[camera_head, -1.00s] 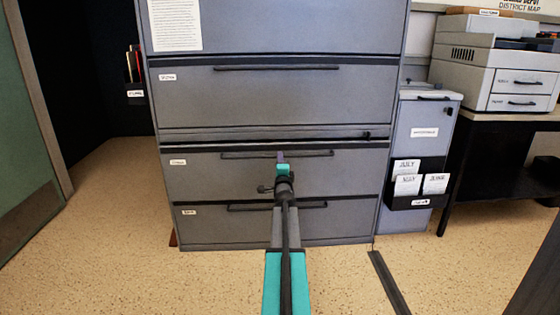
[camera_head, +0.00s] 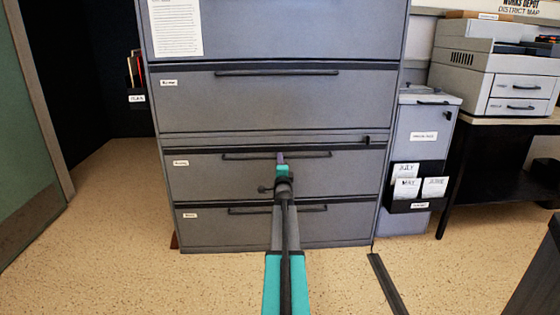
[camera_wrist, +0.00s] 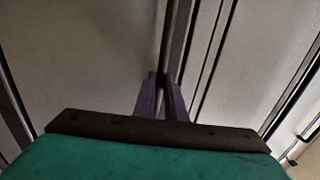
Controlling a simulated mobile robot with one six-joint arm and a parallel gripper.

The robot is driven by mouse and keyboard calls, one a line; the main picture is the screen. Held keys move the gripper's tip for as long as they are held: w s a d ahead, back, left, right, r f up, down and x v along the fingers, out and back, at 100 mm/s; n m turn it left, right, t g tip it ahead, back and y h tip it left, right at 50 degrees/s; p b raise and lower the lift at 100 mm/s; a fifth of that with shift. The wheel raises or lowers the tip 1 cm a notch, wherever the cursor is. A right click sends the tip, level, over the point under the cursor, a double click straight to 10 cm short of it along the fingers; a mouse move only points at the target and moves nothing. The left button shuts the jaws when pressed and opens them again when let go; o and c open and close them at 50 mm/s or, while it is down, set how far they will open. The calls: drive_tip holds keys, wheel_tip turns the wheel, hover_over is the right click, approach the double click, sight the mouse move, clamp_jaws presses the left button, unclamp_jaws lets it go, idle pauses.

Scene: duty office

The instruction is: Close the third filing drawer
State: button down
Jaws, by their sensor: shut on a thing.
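The grey filing cabinet has a stack of wide drawers, and the third filing drawer (camera_head: 230,178) is the second from the bottom. Its long dark bar handle (camera_head: 240,156) runs near its top edge. My gripper (camera_head: 281,157) is shut on this handle near its middle. In the wrist view, the purple fingers (camera_wrist: 162,92) close around the handle bar (camera_wrist: 168,40). A thin dark band shows above the drawer front; how far the drawer stands out is hard to tell. My gripper and arm hide part of its front.
The drawer above (camera_head: 270,105) and the bottom drawer (camera_head: 250,228) look shut. A small grey cabinet (camera_head: 412,125) with a black card holder (camera_head: 408,206) stands close on the right, beside a dark table with a printer (camera_head: 470,70). Speckled floor is free at left.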

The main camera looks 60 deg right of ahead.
drive_tip(key=shift+w+d+r, duration=0.15)
drive_tip(key=shift+d, duration=0.05)
drive_tip(key=c, duration=1.8)
unclamp_jaws()
drive_tip(key=shift+a, duration=0.15)
drive_tip(key=shift+p+v, duration=2.3)
drive_tip(key=shift+v, duration=4.55)
